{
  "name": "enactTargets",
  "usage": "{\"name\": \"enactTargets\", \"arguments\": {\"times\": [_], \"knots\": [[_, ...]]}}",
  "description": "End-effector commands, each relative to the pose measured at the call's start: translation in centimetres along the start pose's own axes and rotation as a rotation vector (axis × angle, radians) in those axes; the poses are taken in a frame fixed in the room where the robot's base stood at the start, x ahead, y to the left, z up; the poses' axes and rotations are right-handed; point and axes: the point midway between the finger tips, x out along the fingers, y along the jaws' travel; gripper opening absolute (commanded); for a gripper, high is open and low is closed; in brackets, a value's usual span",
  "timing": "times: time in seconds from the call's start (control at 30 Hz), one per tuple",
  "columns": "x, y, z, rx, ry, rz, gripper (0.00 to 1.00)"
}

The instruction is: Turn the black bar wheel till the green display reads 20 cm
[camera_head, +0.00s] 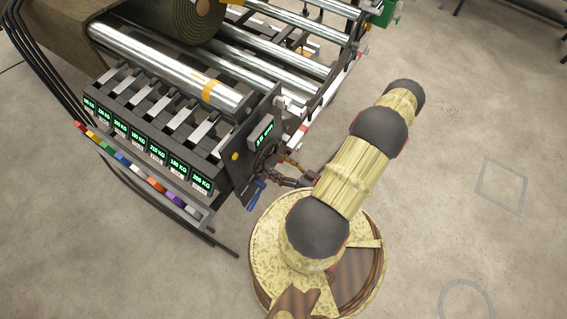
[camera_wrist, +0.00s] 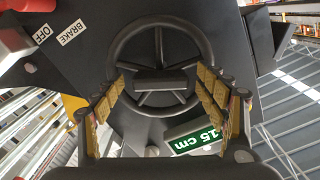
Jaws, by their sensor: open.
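The black bar wheel (camera_wrist: 160,80) is a round spoked rim with a thick bar across its middle, on a dark panel. In the wrist view it is upside down or nearly so, with the bar about level. My gripper (camera_wrist: 163,87) is open, its padded fingers on either side of the bar's ends; I cannot tell whether they touch it. The green display (camera_wrist: 194,138) reads 15 cm and is partly covered by the right finger. In the head view the display (camera_head: 263,132) sits above the wheel (camera_head: 266,156), which my gripper (camera_head: 287,168) partly hides.
Labels reading OFF and BRAKE (camera_wrist: 72,33) sit beside the wheel, near red parts. A blue handle (camera_head: 256,193) is just below the wheel. A row of KG displays (camera_head: 147,144) and metal rollers (camera_head: 170,68) lie left, with a turf roll (camera_head: 180,18) behind.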

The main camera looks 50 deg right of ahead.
Motion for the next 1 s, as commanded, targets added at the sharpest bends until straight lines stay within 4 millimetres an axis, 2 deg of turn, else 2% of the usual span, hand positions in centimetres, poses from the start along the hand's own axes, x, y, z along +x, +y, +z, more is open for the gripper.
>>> {"name": "enactTargets", "arguments": {"times": [0.5,0.7,1.0], "knots": [[-5.3,0.2,0.0,0.001,0.002,0.005,0.73],[-6.5,0.1,0.0,0.001,0.001,0.003,0.73],[-7.1,0.0,0.1,0.0,0.0,0.001,0.73]]}}
